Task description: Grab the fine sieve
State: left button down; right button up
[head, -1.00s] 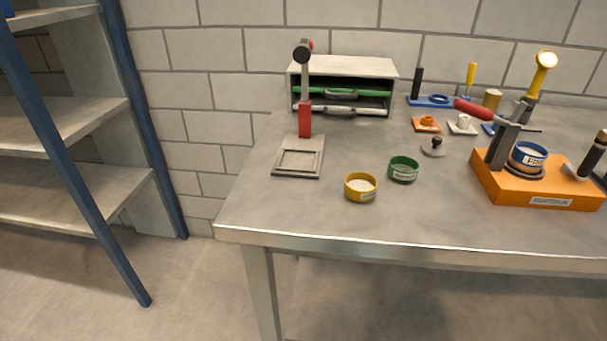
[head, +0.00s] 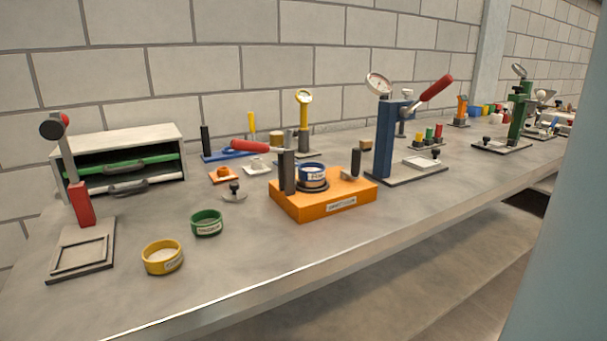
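The fine sieve is a blue ring (head: 312,171) with a pale inside and a white label on its front. A green ring-shaped sieve (head: 206,229) and a yellow one (head: 162,265) rest on the tabletop to the left of the base. Neither of my grippers shows in the head view.
A press with a dial (head: 383,135) stands right of the orange base. A framed plate with a red-and-black lever (head: 81,245) stands at the left, before a drawer box (head: 125,137). The front strip of tabletop is clear. A blue-grey form fills the lower right edge.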

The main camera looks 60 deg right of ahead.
aim_at(312, 173)
jog(key=z, duration=1.8)
